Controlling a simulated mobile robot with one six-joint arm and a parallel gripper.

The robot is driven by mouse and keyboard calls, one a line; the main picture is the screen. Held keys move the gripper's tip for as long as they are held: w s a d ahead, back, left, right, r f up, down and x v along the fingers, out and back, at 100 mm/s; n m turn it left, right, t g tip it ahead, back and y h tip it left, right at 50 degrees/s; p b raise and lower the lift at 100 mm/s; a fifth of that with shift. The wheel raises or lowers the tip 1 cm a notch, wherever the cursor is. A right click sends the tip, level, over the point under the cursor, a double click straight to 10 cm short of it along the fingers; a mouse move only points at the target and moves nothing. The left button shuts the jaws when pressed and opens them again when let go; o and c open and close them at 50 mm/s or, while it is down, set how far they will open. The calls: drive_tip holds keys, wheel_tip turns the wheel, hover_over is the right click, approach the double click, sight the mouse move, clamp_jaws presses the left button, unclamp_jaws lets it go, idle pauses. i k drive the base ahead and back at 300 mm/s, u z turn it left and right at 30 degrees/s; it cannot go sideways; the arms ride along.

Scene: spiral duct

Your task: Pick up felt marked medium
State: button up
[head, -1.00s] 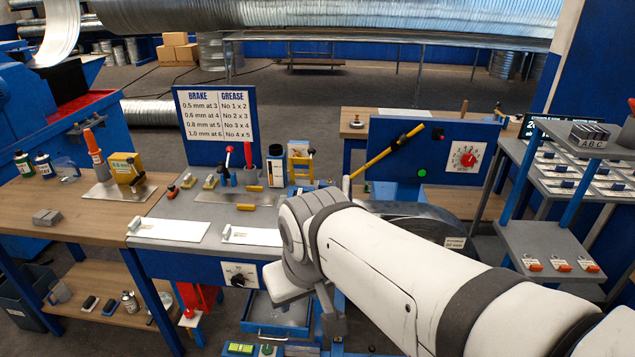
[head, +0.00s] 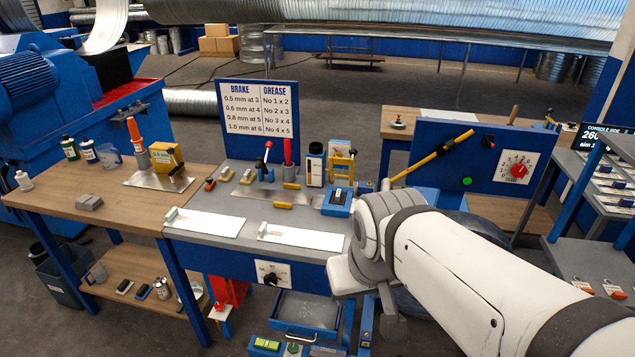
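No felt marked medium can be made out; any such marking is too small to read. Small pad-like pieces are in view: two dark ones on the lower shelf, a black pad (head: 124,287) and a dark pad with a blue edge (head: 143,292), and small pale blocks (head: 225,174) at the back of the grey bench. Which of them, if any, is felt I cannot tell. My gripper (head: 388,305) hangs at the end of my white arm, in front of the bench's right part. Its fingers are mostly hidden or unclear, and I see nothing held.
The grey bench (head: 190,248) carries two white plates, upright tools and a blue box (head: 337,203). A wooden table (head: 60,192) with bottles adjoins it on the left. An open blue drawer (head: 306,312) is below. A yellow lever (head: 430,158) rises behind my arm.

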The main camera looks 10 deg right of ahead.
sight(339, 198)
drive_tip(key=i, duration=0.9)
